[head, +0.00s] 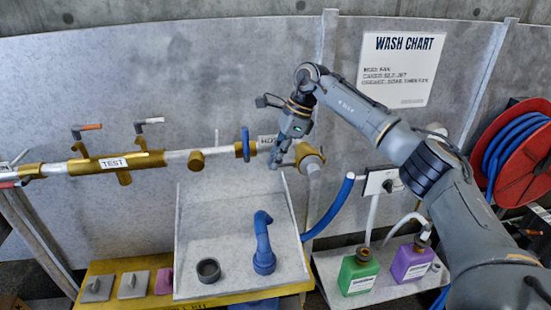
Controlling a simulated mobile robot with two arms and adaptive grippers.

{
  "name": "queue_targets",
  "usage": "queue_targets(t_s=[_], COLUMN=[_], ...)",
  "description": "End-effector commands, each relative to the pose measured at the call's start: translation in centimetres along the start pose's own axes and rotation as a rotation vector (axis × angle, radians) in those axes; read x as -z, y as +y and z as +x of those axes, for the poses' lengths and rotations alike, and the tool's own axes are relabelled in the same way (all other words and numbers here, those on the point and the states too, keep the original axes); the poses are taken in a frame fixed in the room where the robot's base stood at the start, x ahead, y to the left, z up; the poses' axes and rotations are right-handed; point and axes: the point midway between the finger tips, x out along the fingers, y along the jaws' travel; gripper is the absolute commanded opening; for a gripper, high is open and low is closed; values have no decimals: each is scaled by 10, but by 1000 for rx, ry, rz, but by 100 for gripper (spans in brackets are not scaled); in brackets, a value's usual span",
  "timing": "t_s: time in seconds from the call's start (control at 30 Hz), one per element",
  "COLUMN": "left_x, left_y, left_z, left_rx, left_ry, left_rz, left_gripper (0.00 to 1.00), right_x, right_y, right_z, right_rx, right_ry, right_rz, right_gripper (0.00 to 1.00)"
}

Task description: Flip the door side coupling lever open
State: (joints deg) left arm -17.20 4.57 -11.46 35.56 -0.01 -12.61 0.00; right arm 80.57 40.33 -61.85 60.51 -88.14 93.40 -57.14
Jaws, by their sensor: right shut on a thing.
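A brass coupling (309,155) sits at the right end of the horizontal pipe (222,153), beside a partly covered label that seems to start with "HO". My right gripper (278,158) points down in front of the pipe at this coupling. Its fingers are shut on a small part there, which looks like the coupling lever; the fingers hide most of it. I cannot tell the lever's angle. My left gripper is not in view.
A brass manifold labelled TEST (113,162) carries two levers to the left. A blue handwheel (245,145) is close to my right gripper.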

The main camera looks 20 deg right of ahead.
Motion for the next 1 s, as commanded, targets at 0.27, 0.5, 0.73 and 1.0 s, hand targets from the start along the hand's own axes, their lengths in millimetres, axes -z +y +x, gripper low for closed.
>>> queue_targets(t_s=[0.27, 0.5, 0.73, 1.0], left_x=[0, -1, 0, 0], left_y=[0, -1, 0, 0], left_z=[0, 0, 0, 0], left_rx=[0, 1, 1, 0], left_ry=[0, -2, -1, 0], left_rz=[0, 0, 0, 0], left_gripper=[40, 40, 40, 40], right_x=[0, 0, -1, -1], right_y=[0, 0, -1, 0], right_z=[-1, -10, -55, -105], right_rx=[2, 3, 6, 4], right_ry=[-1, -1, -3, -2], right_rz=[-1, 0, 0, -1], right_gripper=[16, 16, 16, 16])
